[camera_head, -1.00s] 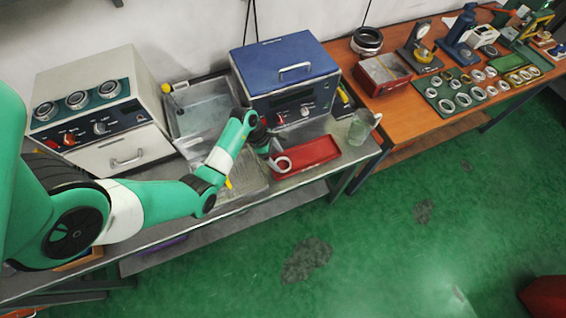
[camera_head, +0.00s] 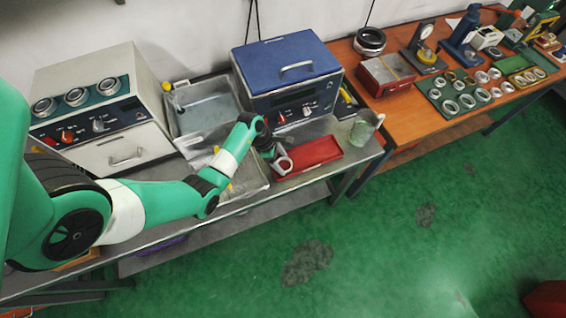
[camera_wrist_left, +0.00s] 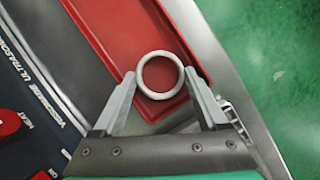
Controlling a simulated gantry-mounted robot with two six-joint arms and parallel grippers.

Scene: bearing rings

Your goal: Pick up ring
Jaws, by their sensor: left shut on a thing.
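A pale metal ring (camera_wrist_left: 160,75) is held between the two fingertips of my left gripper (camera_wrist_left: 160,83) in the left wrist view. In the head view the ring (camera_head: 284,165) shows small at the end of my left arm, with my left gripper (camera_head: 279,160) on it. The left gripper is shut on the ring. The ring is over the left end of a red tray (camera_head: 316,154), whose red floor shows through the ring in the wrist view (camera_wrist_left: 133,40). I cannot tell how high the ring is above the tray. My right gripper is not in view.
A blue-topped machine (camera_head: 286,72) stands right behind the red tray. A glass jug (camera_head: 363,127) stands to the tray's right, near the table end. A metal basin (camera_head: 203,107) lies left. Several rings lie on a green board (camera_head: 447,109) on the wooden table.

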